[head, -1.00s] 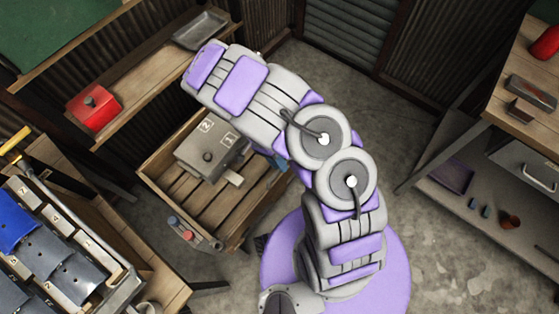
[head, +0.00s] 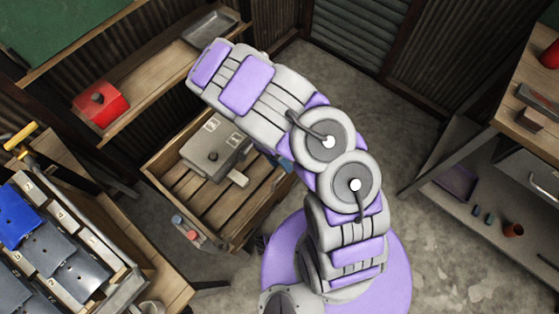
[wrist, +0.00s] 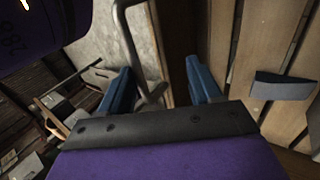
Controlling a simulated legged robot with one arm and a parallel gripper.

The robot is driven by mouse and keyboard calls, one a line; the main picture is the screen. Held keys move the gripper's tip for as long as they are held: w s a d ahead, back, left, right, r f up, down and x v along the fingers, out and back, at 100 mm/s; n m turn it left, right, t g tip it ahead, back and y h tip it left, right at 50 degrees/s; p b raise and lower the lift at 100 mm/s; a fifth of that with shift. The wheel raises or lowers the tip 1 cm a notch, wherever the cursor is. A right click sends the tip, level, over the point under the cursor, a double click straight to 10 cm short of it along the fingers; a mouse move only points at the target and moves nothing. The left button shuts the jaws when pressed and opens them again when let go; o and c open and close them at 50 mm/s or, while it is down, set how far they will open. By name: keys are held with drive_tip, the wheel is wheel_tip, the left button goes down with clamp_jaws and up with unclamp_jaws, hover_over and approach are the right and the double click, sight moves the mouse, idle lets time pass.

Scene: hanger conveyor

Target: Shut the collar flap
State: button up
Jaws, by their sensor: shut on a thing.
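My gripper shows in the wrist view (wrist: 160,80) with two blue fingers standing well apart. A bent grey metal bar (wrist: 131,50) runs into the gap between them, and its hooked lower end lies there. The gripper seems shut on this bar, though the exact contact is hard to see. In the head view my arm hides most of the gripper, and only a bit of blue (head: 284,163) shows by the crate's right side. I cannot make out which part is the collar flap.
A slatted wooden crate (head: 165,195) holds a grey box (head: 213,150). A red box (head: 100,102) and a grey tray (head: 210,27) are on the shelf behind. A rack with blue and grey plates (head: 110,262) is at lower left. A workbench (head: 530,90) stands at right.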

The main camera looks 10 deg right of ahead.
drive_tip(key=shift+w+f, duration=0.1)
drive_tip(key=shift+w, duration=0.05)
drive_tip(key=p+v, duration=0.3)
drive_tip(key=v, duration=1.4)
drive_tip(key=shift+a, duration=0.15)
